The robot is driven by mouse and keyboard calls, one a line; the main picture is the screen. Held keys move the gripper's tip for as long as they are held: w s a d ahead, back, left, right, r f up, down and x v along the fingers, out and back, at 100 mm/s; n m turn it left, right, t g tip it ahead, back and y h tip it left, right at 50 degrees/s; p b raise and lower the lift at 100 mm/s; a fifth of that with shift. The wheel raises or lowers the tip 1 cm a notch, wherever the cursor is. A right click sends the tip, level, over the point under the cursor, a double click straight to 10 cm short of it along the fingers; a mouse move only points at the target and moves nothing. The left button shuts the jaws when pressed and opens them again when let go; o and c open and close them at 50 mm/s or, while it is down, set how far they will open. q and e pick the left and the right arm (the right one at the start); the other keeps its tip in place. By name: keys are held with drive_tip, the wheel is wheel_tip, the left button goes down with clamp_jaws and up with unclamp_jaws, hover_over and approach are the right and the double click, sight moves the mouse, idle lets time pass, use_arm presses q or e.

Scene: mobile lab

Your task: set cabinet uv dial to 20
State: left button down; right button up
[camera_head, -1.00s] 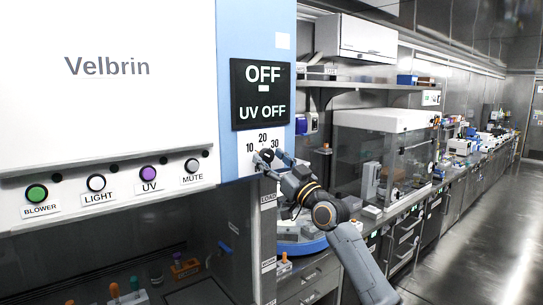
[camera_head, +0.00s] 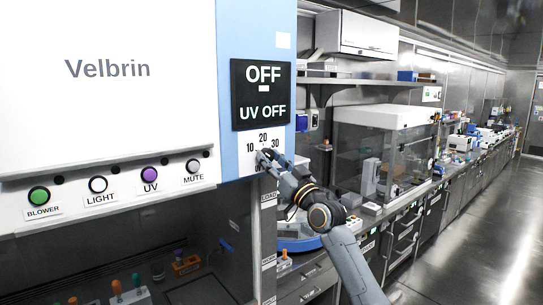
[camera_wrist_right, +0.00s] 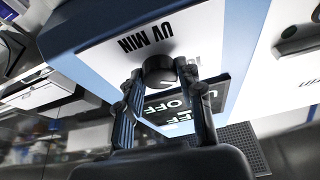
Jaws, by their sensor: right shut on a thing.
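The cabinet's UV dial scale (camera_head: 264,140) is a white plate with 10, 20 and 30 marked above the knob, on the blue side panel. My right gripper (camera_head: 266,158) is at the dial and covers most of it in the head view. In the right wrist view the dark round knob (camera_wrist_right: 159,70) sits between the two fingertips of my right gripper (camera_wrist_right: 160,76), which is shut on it. The "UV MIN" label (camera_wrist_right: 146,38) shows upside down there. The knob's pointer is hidden. The display (camera_head: 262,94) reads "OFF" and "UV OFF". My left gripper is not in view.
A row of buttons, blower (camera_head: 39,195), light (camera_head: 98,184), UV (camera_head: 149,174) and mute (camera_head: 193,166), runs along the cabinet front at left. A bench with a clear enclosure (camera_head: 385,150) stands behind my right arm. The aisle floor at right is clear.

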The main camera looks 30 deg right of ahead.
drive_tip(key=m+h, duration=0.1)
drive_tip(key=m, duration=0.2)
drive_tip(key=m+h+p, duration=0.1)
drive_tip(key=m+h, duration=0.1)
drive_tip(key=m, duration=0.1)
drive_tip(key=shift+a+g, duration=0.2)
drive_tip(key=shift+g, duration=0.1)
drive_tip(key=m+g+h, duration=0.1)
drive_tip(key=m, duration=0.3)
drive_tip(key=m+h, duration=0.2)
drive_tip(key=m, duration=0.1)
drive_tip(key=shift+a+r+m+g, duration=0.1)
drive_tip(key=shift+r+m+g, duration=0.05)
drive_tip(key=shift+m+g, duration=0.25)
drive_tip(key=shift+m, duration=0.3)
drive_tip(key=o, duration=1.2)
drive_tip(key=v, duration=1.2)
